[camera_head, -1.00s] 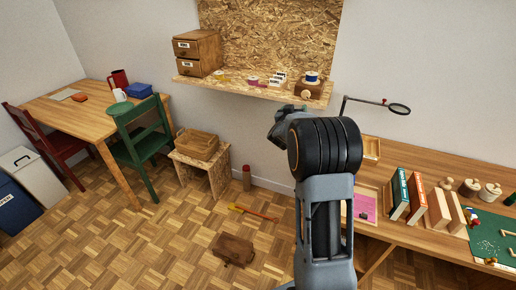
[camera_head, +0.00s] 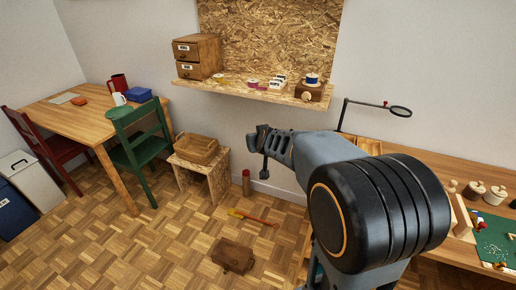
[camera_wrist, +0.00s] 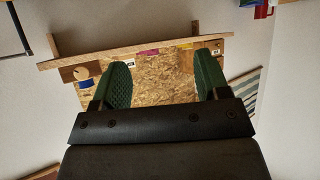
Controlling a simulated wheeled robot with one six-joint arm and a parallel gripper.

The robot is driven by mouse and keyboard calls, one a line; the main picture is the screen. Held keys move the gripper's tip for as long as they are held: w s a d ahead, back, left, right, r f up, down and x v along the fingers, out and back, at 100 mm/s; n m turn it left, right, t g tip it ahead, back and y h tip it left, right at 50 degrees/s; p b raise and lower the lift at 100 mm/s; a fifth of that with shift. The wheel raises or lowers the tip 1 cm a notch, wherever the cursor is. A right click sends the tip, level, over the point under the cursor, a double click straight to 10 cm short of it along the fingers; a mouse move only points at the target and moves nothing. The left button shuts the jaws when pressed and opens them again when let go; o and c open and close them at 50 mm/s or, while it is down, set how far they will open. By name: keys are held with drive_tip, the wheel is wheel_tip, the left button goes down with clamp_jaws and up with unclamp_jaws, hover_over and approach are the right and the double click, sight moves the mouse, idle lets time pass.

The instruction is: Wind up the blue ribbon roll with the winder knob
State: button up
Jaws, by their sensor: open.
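The blue ribbon roll (camera_head: 312,78) sits on top of a small wooden winder block (camera_head: 323,93) at the right end of the wall shelf (camera_head: 240,88). The round, pale winder knob (camera_head: 306,96) is on the block's front face. My gripper (camera_head: 264,163) is in front of and below the shelf, left of the block and apart from it. In the wrist view my gripper (camera_wrist: 164,80) is open and empty, with green pads on both fingers. There the scene looks upside down, and the knob (camera_wrist: 81,73) shows left of the left finger.
A drawer box (camera_head: 198,56) stands at the shelf's left end, with a pink roll (camera_head: 253,84) and small labelled cards between. A magnifier on an arm (camera_head: 400,112) rises from the workbench at right. A stool with a basket (camera_head: 197,148) stands below the shelf.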

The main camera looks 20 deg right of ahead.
drive_tip(key=shift+s+a+f+g+y, duration=0.2)
drive_tip(key=shift+s+a, duration=0.2)
drive_tip(key=shift+s, duration=0.15)
drive_tip(key=shift+s+a+f+g+y, duration=0.1)
drive_tip(key=shift+s+a+f, duration=0.1)
drive_tip(key=shift+s+a, duration=0.25)
drive_tip(key=shift+s, duration=0.15)
